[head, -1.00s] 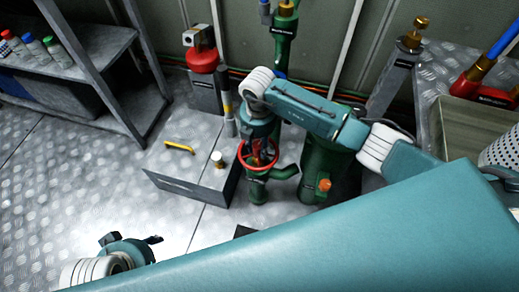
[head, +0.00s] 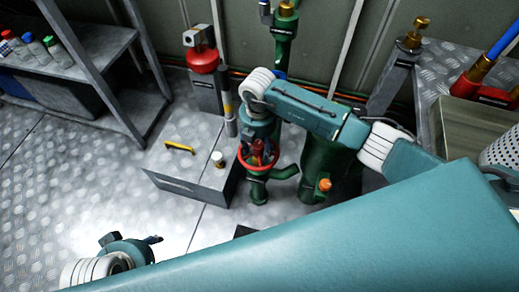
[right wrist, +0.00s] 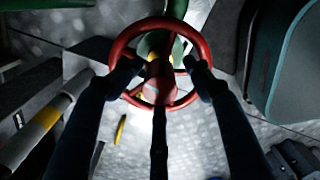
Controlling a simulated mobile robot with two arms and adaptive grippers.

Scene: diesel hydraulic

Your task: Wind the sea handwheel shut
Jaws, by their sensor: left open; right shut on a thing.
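The red handwheel (head: 258,171) sits on top of a green valve body (head: 258,188) near the back wall. My right gripper (head: 259,150) comes down onto the wheel from above. In the right wrist view the wheel's red hub and spokes (right wrist: 160,70) show between the fingers of my right gripper (right wrist: 162,72), which are shut on the wheel and overlap its rim on both sides. The exact finger contact is dark and hard to see. My left gripper (head: 132,247) is open and empty over the floor at lower left, away from the valve.
A thick green cylinder (head: 325,165) with an orange knob (head: 324,184) stands close on the right. A shelf (head: 65,45) is at upper left. The left floor is clear.

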